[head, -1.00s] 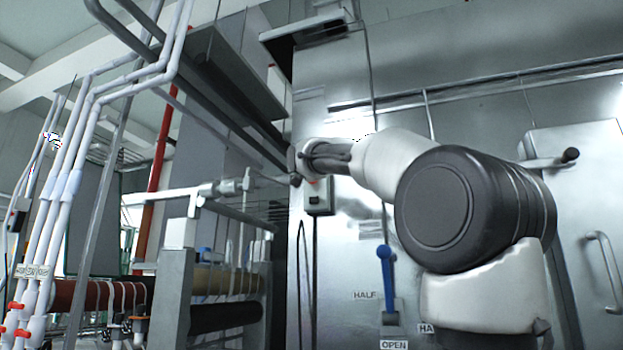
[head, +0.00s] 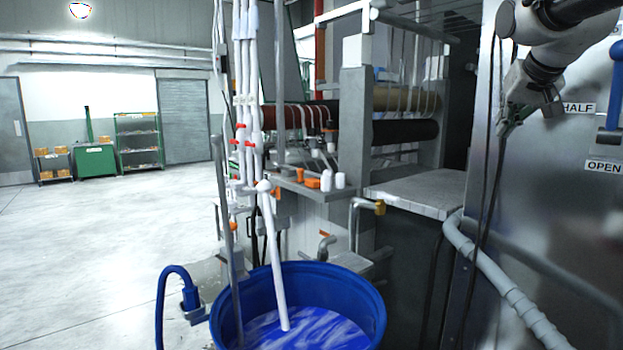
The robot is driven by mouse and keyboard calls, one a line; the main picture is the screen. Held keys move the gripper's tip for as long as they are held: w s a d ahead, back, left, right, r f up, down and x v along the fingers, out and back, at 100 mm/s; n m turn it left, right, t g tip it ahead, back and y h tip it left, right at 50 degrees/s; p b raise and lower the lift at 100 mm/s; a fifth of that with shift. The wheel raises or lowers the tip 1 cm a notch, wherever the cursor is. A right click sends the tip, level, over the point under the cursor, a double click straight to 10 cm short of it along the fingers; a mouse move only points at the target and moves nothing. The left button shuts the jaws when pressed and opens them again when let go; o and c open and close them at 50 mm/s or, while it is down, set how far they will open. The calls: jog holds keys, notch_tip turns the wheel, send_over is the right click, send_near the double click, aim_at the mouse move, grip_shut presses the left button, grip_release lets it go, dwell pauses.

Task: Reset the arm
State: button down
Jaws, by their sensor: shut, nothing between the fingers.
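My gripper (head: 507,124) is at the upper right of the head view, at the end of my arm, which comes in from the top right corner. It points downward in front of the steel cabinet wall (head: 570,190). Its fingers are shut and empty. They are small and dark here, and dark cables run close by in the picture. I cannot tell whether the gripper touches anything.
A blue lever (head: 613,90) beside the HALF and OPEN labels is at the right edge. A blue tub (head: 228,325) with blue liquid stands at bottom centre, with white pipes above. Rollers (head: 405,132) are behind. The floor (head: 80,235) at left is clear.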

jog(key=s+a+f+n+g, duration=0.1)
jog(key=s+a+f+g, duration=0.1)
jog(key=s+f, duration=0.9)
jog(key=s+a+f+n+g+y, duration=0.1)
jog(key=s+a+f+n+g, duration=0.1)
jog(key=s+f, duration=0.9)
jog(key=shift+s+a+f+g+y, duration=0.25)
jog(key=shift+s+a+g+y, duration=0.05)
jog(key=shift+s+g, duration=0.3)
